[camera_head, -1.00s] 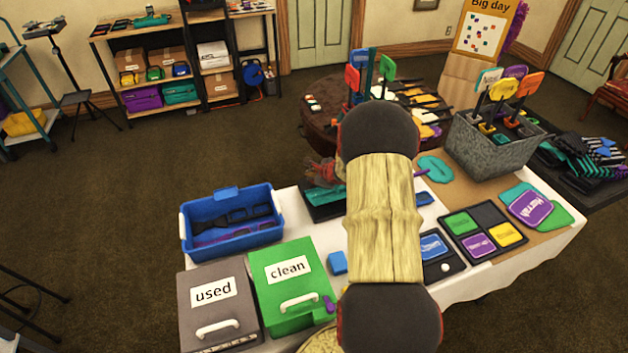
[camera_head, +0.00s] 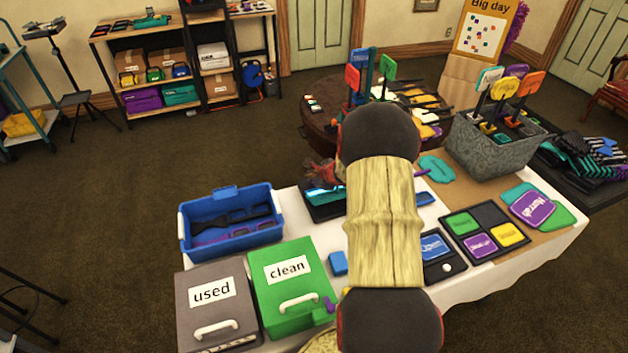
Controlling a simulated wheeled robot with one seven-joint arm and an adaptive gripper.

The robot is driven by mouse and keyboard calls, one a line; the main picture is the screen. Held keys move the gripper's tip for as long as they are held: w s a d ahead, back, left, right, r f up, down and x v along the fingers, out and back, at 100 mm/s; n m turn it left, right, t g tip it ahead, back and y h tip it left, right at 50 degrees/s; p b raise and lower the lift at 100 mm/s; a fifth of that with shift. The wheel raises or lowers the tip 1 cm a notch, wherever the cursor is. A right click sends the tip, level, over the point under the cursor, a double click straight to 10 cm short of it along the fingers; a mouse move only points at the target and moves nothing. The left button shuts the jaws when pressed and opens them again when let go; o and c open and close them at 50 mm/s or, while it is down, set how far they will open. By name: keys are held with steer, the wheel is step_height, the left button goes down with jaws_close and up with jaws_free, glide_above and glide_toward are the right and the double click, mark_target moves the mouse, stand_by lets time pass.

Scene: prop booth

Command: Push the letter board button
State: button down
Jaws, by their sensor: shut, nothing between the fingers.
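A dark board with a blue lettered tile (camera_head: 433,246) lies on the white-clothed table, right of my arm. A small round white button (camera_head: 446,267) sits on its lower right part; my arm hides the board's left side. I take this for the letter board, but cannot be sure. My arm covers the middle of the view. A red and grey part of what looks like my gripper (camera_head: 322,172) shows left of the arm, over a dark tray with a teal surface (camera_head: 322,197). It looks shut and empty; its fingertips are mostly hidden.
A four-part panel with coloured tiles (camera_head: 484,214) lies right of the board. A grey bin of paddles (camera_head: 487,155) stands behind it. A blue bin (camera_head: 232,240), a grey "used" box (camera_head: 213,318) and a green "clean" box (camera_head: 289,262) stand left. A blue block (camera_head: 338,263) lies beside my arm.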

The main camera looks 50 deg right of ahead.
steer(key=shift+r, duration=0.4)
step_height(320, 180, up, 6)
steer(key=p, duration=0.4)
stand_by(0.3)
stand_by(0.5)
